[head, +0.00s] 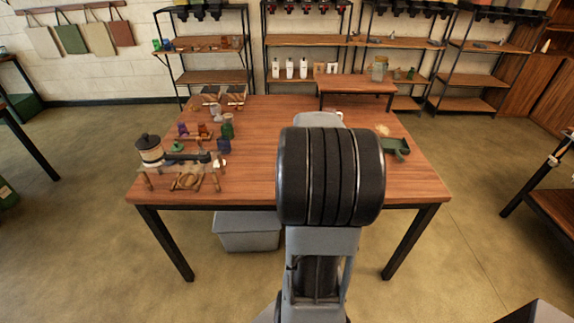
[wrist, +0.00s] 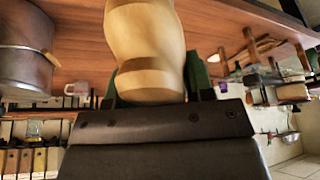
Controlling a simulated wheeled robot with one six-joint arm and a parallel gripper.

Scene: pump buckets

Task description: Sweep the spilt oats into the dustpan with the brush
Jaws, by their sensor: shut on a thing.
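Pale oats (head: 382,130) lie in a small patch on the right side of the table. The green dustpan (head: 396,147) sits just in front of them, near the right edge. In the wrist view, my gripper (wrist: 150,98) is shut on a thick pale wooden piece with a brown band, which looks like the handle of the brush (wrist: 147,35). Its bristles cannot be made out. Something green shows behind it. In the head view, my arm hides the gripper and the brush.
The wooden table (head: 265,170) holds a clutter of jars, a dark-lidded pot (head: 150,150) and wooden stands at left. A low wooden riser (head: 358,84) stands at the back. A grey bin (head: 247,231) is under the table. A large round vessel (wrist: 25,50) shows in the wrist view.

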